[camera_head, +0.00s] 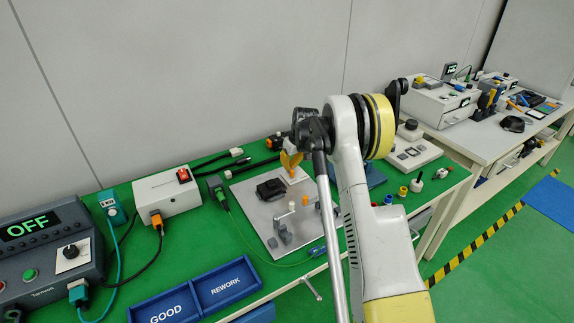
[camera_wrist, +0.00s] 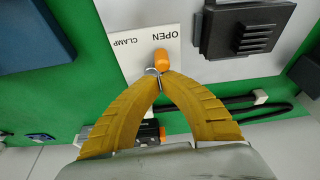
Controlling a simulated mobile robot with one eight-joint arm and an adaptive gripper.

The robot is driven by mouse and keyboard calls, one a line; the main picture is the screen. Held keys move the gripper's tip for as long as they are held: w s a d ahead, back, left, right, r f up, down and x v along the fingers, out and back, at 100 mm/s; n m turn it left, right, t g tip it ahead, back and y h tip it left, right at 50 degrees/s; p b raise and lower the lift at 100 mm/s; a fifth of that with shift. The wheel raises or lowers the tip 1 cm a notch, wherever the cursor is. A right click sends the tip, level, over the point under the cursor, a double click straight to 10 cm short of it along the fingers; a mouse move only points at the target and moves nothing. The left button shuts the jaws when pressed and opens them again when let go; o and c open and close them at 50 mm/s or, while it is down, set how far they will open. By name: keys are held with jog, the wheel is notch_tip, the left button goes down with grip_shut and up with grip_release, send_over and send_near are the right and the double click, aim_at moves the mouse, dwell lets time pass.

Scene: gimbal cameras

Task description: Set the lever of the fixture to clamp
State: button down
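The lever's orange knob (camera_wrist: 161,60) shows on a white label plate (camera_wrist: 138,52) printed OPEN and CLAMP. The knob is nearer the word OPEN. A small metal ring and pin show right beside it. My gripper (camera_wrist: 158,76) has its yellow fingertips drawn together at the knob's base, over the metal part. Whether the lever is pinched between them or only touched cannot be told. In the head view my gripper (camera_head: 290,162) is over the label plate (camera_head: 295,175) at the back of the grey fixture plate (camera_head: 262,216). My arm hides the fixture's right side.
A black ribbed block (camera_wrist: 245,28) sits close to the lever, also in the head view (camera_head: 270,189). Pegs (camera_head: 292,206) stand toward the front of the plate. Black cables (camera_head: 243,163) lie behind. Blue GOOD and REWORK trays (camera_head: 195,294) are at front left.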

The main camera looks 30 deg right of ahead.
jog(key=shift+s+n+y+p, duration=0.15)
jog(key=shift+n+y+p, duration=0.2)
jog(key=shift+n, duration=1.05)
jog(key=shift+d+r+n+y, duration=0.1)
jog(key=shift+n+y, duration=0.25)
jog(key=shift+n, duration=0.55)
jog(key=shift+s+d+n+g+y+p, duration=0.15)
jog(key=shift+n+g+y+p, duration=0.2)
jog(key=shift+n, duration=0.85)
jog(key=shift+s+d+n+g+y+p, duration=0.1)
jog(key=shift+n+g+y, duration=0.25)
jog(key=shift+n, duration=0.85)
jog(key=shift+w, duration=0.15)
jog(key=shift+w+a, duration=0.2)
jog(key=shift+w, duration=0.45)
jog(key=shift+a, duration=0.15)
